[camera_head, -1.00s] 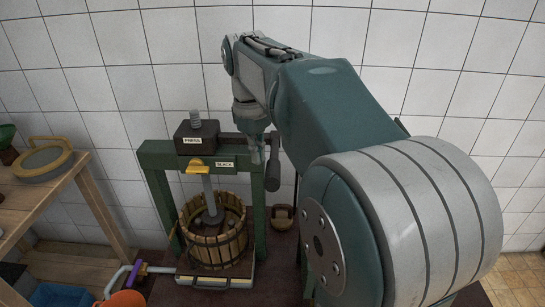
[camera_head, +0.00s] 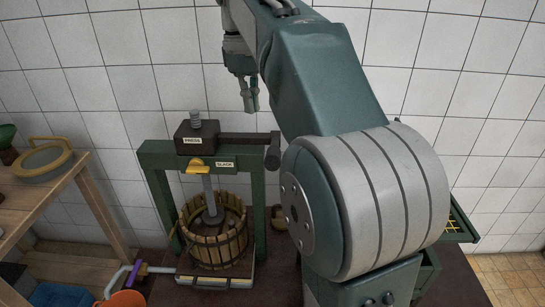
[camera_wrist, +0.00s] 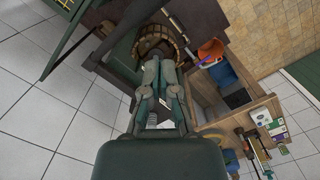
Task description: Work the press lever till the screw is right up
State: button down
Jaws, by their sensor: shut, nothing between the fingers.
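The green press (camera_head: 160,160) stands against the tiled wall. Its dark head block reads PRESS, and a short grey screw end (camera_head: 196,118) sticks up above it. The lower screw shaft reaches down into the slatted wooden basket (camera_head: 222,240), which also shows in the wrist view (camera_wrist: 152,32). The dark lever (camera_head: 245,138) points right from the head and ends in an upright round handle (camera_head: 272,152). A yellow pawl (camera_head: 196,165) sits beside a SLACK label. My gripper (camera_head: 251,106) is shut and empty, above the lever and apart from it. It also shows in the wrist view (camera_wrist: 161,68).
A wooden shelf (camera_head: 50,200) with a round yellow-rimmed sieve (camera_head: 43,160) stands at the left. A blue bin (camera_head: 62,295) and an orange bucket (camera_head: 125,299) are low at left. Open air lies above the press; the wall is close behind.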

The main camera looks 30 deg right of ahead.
aim_at(271, 151)
jog(key=shift+r, duration=0.5)
jog(key=c, duration=0.5)
grip_release()
jog(key=shift+m, duration=0.3)
jog(key=shift+c, duration=0.2)
jog(key=shift+o, duration=1)
jog(key=shift+s+a+m, duration=0.15)
jog(key=shift+s+m, duration=0.15)
jog(key=shift+m, duration=0.2)
jog(key=s+f+m, duration=0.1)
jog(key=f+m, duration=0.1)
jog(key=f, duration=0.1)
jog(key=s+d+f+m+h, duration=0.1)
jog(key=s+f+m, duration=0.1)
jog(key=f+m, duration=0.1)
jog(key=s+f+m, duration=0.1)
jog(key=f+m, duration=0.1)
jog(key=f, duration=0.3)
jog(key=shift+s+d+m, duration=0.2)
jog(key=shift+d+m, duration=0.1)
jog(key=shift+d, duration=0.05)
